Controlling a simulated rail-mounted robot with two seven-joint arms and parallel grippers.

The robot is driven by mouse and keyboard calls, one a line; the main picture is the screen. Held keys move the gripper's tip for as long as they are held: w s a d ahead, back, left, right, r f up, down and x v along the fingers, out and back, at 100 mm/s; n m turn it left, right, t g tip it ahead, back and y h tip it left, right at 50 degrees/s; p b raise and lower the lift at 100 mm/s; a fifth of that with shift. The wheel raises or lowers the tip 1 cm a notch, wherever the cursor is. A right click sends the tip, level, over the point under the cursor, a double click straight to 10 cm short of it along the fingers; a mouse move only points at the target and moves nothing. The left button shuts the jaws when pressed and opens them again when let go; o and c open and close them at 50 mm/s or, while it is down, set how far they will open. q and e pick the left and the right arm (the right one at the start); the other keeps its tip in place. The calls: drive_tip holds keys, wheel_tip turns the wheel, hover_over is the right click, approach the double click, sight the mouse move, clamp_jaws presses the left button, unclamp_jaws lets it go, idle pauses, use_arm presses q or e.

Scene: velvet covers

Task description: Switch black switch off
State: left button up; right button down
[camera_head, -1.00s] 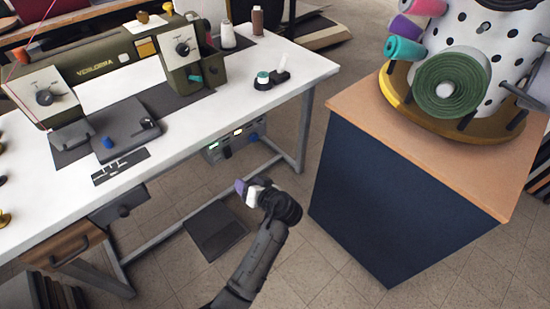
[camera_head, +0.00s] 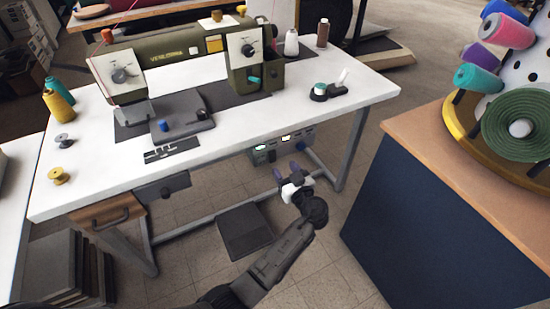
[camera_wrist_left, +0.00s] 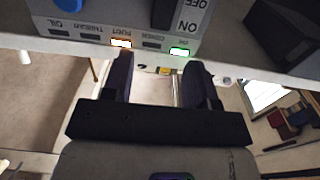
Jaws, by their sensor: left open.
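A grey control box (camera_head: 284,149) hangs under the front edge of the sewing table, with small lit indicators and a blue knob. In the left wrist view the box (camera_wrist_left: 100,22) shows upside down, with a green and an orange light lit. A black switch (camera_wrist_left: 164,28) there sits beside the ON/OFF plate (camera_wrist_left: 187,16); its exact position is hard to read. My left gripper (camera_head: 287,171) is open and empty, just in front of and below the box in the head view. Its two fingers (camera_wrist_left: 160,75) point toward the box and are apart. My right gripper is out of view.
The white sewing table (camera_head: 230,140) with a green sewing machine (camera_head: 165,60) stands above the box. A dark pedal (camera_head: 244,232) lies on the floor below. A blue cabinet (camera_head: 420,210) with thread spools stands at right. A metal table leg is right of the box.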

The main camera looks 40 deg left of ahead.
sight(273, 153)
use_arm(q)
drive_tip(key=shift+b+x, duration=0.85)
drive_tip(key=shift+x, duration=2.75)
drive_tip(key=c, duration=0.9)
drive_tip(key=f+y+b, duration=0.1)
drive_tip(key=b, duration=0.6)
drive_tip(key=shift+d+f+t+y, duration=0.1)
drive_tip(key=shift+d+t+y, duration=0.05)
drive_tip(key=shift+t+y, duration=0.25)
drive_tip(key=shift+y+b, duration=0.3)
drive_tip(key=shift+b, duration=0.35)
drive_tip(key=shift+r, duration=0.25)
drive_tip(key=o, duration=0.9)
drive_tip(key=shift+s, duration=0.1)
drive_tip(key=shift+d, duration=0.1)
